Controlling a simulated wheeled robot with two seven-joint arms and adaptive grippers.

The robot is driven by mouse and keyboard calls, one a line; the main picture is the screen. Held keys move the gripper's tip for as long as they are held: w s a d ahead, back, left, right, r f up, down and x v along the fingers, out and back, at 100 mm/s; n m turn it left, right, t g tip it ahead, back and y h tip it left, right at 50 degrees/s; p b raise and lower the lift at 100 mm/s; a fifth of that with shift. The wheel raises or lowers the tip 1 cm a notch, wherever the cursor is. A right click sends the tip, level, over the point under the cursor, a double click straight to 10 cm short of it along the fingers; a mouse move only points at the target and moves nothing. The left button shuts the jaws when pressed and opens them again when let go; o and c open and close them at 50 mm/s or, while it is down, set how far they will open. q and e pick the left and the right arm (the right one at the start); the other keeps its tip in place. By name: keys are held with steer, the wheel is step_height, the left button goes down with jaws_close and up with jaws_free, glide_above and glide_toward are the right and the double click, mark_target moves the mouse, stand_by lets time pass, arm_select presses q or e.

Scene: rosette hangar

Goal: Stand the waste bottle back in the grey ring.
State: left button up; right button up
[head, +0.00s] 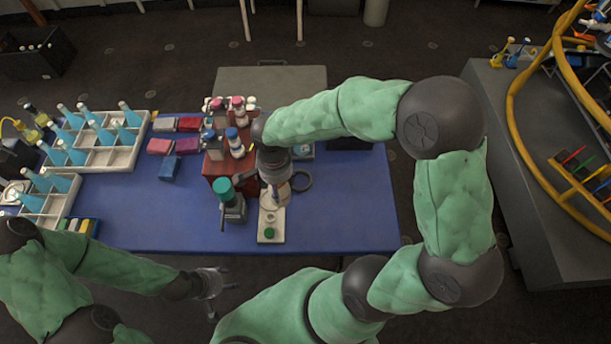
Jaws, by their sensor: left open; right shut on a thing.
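My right gripper (273,180) reaches down over the middle of the blue table, near its front. It is shut on a pale, rounded thing (272,199), which I take for the waste bottle; the gripper hides most of it, so its tilt and any contact below are unclear. The dark grey ring (301,180) lies on the table just right of the gripper, and its visible centre looks empty. My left gripper (216,284) is open and empty, in front of the table's near edge.
A white board (271,224) with a green knob lies below the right gripper. A teal-topped dark device (234,209) stands just left of it. A red rack (220,163) of bottles stands behind.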

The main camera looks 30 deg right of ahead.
steer(key=shift+w+d+f+b, duration=0.75)
steer(key=shift+w+d+f, duration=0.55)
steer(key=shift+d+f, duration=0.7)
steer(key=shift+w+d+f+b, duration=0.7)
steer(key=shift+w+d+f, duration=0.85)
steer(key=shift+f, duration=0.75)
steer(key=shift+w+d+f+b, duration=0.75)
steer(key=shift+w+d+f, duration=0.35)
steer(key=shift+d+f, duration=1)
steer(key=shift+f, duration=0.1)
steer(key=shift+f, duration=0.15)
steer(key=o, duration=1.3)
